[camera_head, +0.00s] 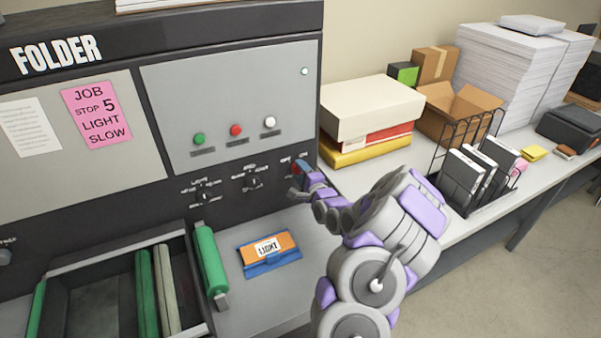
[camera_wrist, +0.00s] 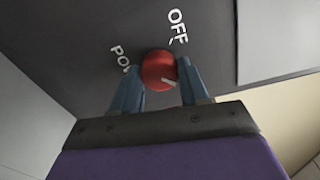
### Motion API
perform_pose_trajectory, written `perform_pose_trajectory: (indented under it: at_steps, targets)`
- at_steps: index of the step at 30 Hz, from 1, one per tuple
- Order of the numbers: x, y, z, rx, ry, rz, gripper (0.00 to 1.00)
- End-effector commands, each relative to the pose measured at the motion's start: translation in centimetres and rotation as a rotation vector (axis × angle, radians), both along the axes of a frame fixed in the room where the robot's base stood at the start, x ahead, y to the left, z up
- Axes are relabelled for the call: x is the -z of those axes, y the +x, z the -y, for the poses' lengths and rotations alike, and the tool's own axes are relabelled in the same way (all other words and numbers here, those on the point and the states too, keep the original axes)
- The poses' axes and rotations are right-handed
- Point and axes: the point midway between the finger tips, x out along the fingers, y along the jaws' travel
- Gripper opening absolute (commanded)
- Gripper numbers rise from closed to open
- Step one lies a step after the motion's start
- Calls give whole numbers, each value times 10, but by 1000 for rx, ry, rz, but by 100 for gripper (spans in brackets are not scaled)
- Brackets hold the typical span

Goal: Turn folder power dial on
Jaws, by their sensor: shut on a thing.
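The folder (camera_head: 150,40) is a dark machine with grey panels, and its name shows in white letters at the upper left. Its power dial (camera_wrist: 158,70) is a red round knob with a pale pointer mark, close in the wrist view. An "OFF" label sits above the dial and a partly hidden label starting "PO" sits to its left. My gripper (camera_wrist: 160,90) has its two blue fingers on either side of the dial, shut on it. In the head view my gripper (camera_head: 300,172) reaches the right end of the dial row, and the fingers cover most of the dial.
Two dark dials (camera_head: 207,197) are left of my gripper. Green, red and white buttons (camera_head: 236,130) are above. An orange and blue packet (camera_head: 269,252) lies on the machine's shelf beside a green roller (camera_head: 211,261). Boxes (camera_head: 370,110) and a wire rack (camera_head: 473,180) crowd the table at right.

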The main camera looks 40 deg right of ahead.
Motion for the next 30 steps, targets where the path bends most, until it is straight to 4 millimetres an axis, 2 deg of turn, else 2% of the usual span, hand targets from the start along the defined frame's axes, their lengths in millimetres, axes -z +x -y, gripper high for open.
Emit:
perform_pose_trajectory:
  at_steps: [1,2,9,20,30]
  targets:
    - [2,-1,0,1,4,-4,14]
    - [2,-1,0,1,4,-4,47]
    - [1,-1,0,1,1,-2,70]
    - [0,-6,-3,0,3,-2,70]
    - [-1,-51,-10,3,5,-1,70]
